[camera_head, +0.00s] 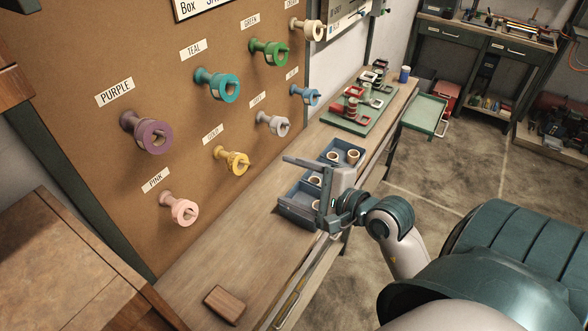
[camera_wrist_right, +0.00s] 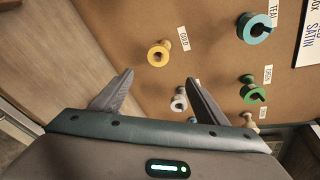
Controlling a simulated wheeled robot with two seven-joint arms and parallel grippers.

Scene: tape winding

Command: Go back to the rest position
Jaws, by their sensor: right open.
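My right gripper (camera_head: 303,182) is open and empty above the workbench, in front of the pegboard. Its two fingers (camera_wrist_right: 158,95) are spread apart in the right wrist view with nothing between them. Coloured tape rolls hang on pegs beside labels: purple (camera_head: 152,136), teal (camera_head: 224,88), green (camera_head: 268,51), pink (camera_head: 181,209), gold (camera_head: 233,160), a pale grey one (camera_head: 273,123) and a blue one (camera_head: 307,95). The right wrist view also shows the gold roll (camera_wrist_right: 158,54) and teal roll (camera_wrist_right: 254,27). My left gripper is not in view.
A blue tray (camera_head: 294,203) with small rolls lies on the bench, partly behind my gripper. A green board (camera_head: 350,122) with red parts stands farther back. A brown wooden block (camera_head: 225,304) lies at the near end. The bench between block and tray is clear. A wooden cabinet (camera_head: 60,255) stands left.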

